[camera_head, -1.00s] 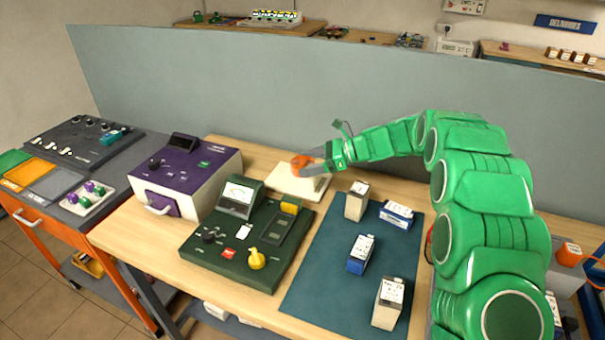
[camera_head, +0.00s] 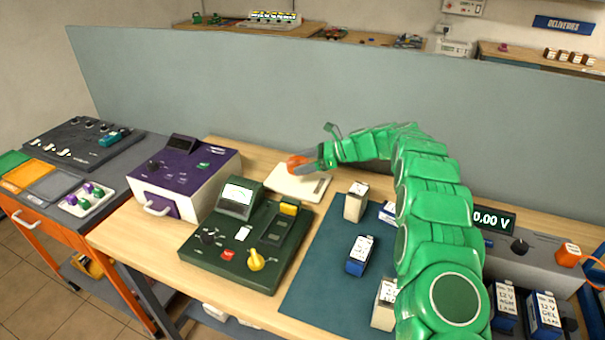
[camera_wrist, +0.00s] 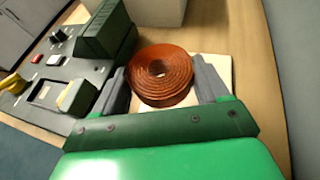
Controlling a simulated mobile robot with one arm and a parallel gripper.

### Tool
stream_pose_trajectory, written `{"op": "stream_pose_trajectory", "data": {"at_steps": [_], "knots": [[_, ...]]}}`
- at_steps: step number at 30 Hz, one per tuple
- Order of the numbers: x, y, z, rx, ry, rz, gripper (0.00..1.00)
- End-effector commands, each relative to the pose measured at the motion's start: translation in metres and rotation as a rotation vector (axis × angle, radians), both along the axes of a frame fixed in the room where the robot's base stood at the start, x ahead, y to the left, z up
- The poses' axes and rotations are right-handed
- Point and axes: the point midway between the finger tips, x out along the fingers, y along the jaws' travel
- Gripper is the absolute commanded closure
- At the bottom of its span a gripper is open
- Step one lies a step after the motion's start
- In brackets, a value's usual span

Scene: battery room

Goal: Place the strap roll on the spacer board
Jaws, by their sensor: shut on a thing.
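The strap roll (camera_wrist: 161,75) is an orange-brown coil seen from above in the wrist view, between my gripper's two dark fingers. It also shows as a small orange shape in the head view (camera_head: 296,161). My gripper (camera_wrist: 163,84) is shut on the roll. The spacer board (camera_head: 287,181) is a pale cream slab on the bench in the head view, below the roll. It also shows around the roll in the wrist view (camera_wrist: 226,67). I cannot tell whether the roll touches the board.
A dark green tester (camera_head: 230,255) with a yellow knob stands just in front of the board. A purple and white unit (camera_head: 185,175) stands to its left. A white battery (camera_head: 355,202) stands right on the teal mat (camera_head: 325,265). A grey partition (camera_head: 300,95) rises behind.

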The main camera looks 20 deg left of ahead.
Motion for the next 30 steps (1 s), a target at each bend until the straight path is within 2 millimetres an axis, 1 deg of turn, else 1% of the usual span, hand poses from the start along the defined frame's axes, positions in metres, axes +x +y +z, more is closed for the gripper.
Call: {"op": "stream_pose_trajectory", "data": {"at_steps": [9, 22, 26, 30], "knots": [[0.016, 0.009, -0.022, 0.001, -0.002, -0.003, 0.59], [0.023, 0.014, -0.031, 0.001, -0.001, -0.001, 0.59], [0.025, 0.016, -0.037, -0.001, -0.001, -0.001, 0.59], [0.026, 0.015, -0.058, -0.001, 0.002, -0.002, 0.59]]}}
